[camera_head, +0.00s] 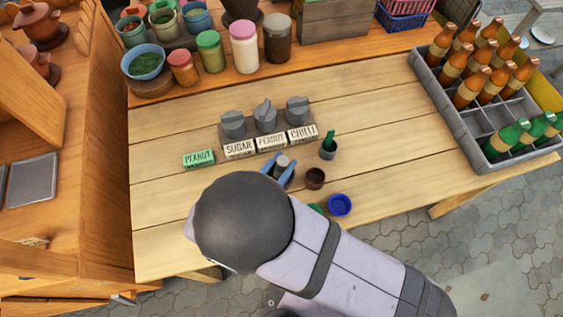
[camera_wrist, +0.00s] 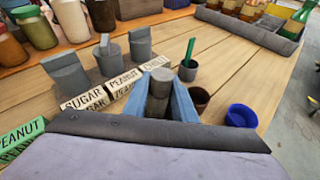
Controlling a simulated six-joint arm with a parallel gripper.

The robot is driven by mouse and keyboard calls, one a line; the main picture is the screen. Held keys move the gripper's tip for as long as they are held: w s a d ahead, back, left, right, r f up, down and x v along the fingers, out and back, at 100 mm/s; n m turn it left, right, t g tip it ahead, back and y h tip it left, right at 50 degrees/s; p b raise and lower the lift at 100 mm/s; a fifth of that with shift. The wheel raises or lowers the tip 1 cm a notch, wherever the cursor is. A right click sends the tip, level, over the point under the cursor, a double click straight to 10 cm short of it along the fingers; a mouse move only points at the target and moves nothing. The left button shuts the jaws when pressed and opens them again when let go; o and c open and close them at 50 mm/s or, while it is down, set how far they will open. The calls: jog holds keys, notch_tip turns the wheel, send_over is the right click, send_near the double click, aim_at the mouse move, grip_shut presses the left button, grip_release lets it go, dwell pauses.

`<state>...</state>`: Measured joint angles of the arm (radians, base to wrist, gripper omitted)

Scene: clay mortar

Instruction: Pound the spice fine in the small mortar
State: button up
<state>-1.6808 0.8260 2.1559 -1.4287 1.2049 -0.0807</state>
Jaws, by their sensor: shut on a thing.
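My gripper (camera_head: 278,172) has its blue fingers closed on a grey, cylinder-like thing (camera_head: 282,160), which also shows between the fingers in the wrist view (camera_wrist: 160,78). Its lower end is hidden, so I cannot tell whether it touches the table. A small dark brown clay cup (camera_head: 315,178), perhaps the mortar, stands just right of my gripper; it also shows in the wrist view (camera_wrist: 200,97). Its contents are too dark to make out. A small grey cup (camera_head: 328,153) with a green stick (camera_head: 329,138) upright in it stands behind the brown cup.
A blue bowl (camera_head: 340,205) stands right of the brown cup. Three grey lidded pots (camera_head: 265,116) stand behind SUGAR (camera_head: 239,149), PEANUT and CHILLI labels. A green PEANUT block (camera_head: 199,158) lies left. A bottle crate (camera_head: 470,130) is at right. The table's left front is clear.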

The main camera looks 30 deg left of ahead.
jog(key=shift+f, duration=0.25)
jog(key=shift+f+b, duration=0.65)
jog(key=shift+b, duration=0.1)
jog(key=shift+f, duration=0.1)
dwell(0.3)
jog(key=shift+r+p, duration=0.7)
jog(key=shift+r, duration=0.25)
jog(key=shift+f, duration=0.15)
jog(key=shift+f+b, duration=0.7)
jog(key=shift+b, duration=0.05)
dwell(0.5)
jog(key=shift+r+p, duration=0.75)
jog(key=shift+r, duration=0.15)
